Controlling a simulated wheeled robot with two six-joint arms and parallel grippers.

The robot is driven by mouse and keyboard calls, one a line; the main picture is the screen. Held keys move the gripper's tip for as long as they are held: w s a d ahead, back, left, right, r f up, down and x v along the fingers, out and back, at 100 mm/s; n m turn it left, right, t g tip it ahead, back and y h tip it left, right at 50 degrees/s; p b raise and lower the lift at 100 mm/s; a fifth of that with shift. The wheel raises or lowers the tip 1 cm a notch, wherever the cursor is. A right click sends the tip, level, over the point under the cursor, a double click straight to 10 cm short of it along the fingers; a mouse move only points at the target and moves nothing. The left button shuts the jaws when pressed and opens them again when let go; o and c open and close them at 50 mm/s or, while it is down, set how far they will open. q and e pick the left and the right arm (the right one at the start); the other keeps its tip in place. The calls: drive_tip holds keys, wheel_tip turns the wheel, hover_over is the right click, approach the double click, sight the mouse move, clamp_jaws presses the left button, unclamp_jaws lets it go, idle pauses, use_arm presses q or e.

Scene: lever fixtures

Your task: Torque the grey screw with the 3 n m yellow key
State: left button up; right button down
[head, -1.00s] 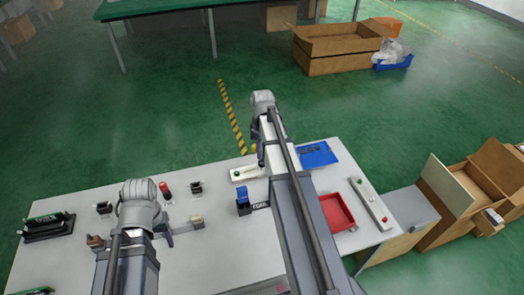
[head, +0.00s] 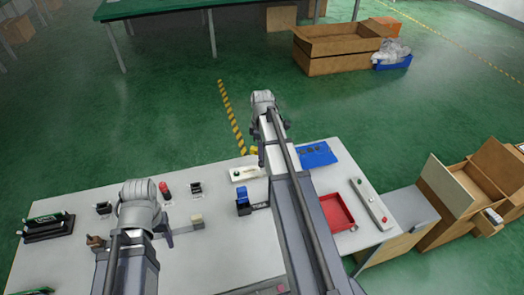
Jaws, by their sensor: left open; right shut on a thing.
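My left gripper (head: 167,238) is open, low over the left half of the table, near a grey bar with a pale block (head: 197,219). I cannot make out the grey screw.
A blue tool stands in a black labelled holder (head: 243,200). A red tray (head: 337,212), a blue mat (head: 317,154) and a long white strip with buttons (head: 370,203) lie to the right. Small black fixtures (head: 196,188) and a red knob (head: 165,188) are at the left. The front middle is clear.

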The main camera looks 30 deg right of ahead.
drive_tip(key=shift+f, duration=0.2)
drive_tip(key=shift+f+b, duration=0.6)
drive_tip(key=shift+b, duration=0.25)
drive_tip(key=m, duration=0.3)
drive_tip(key=shift+m, duration=0.4)
drive_tip(key=shift+r+p, duration=2.6)
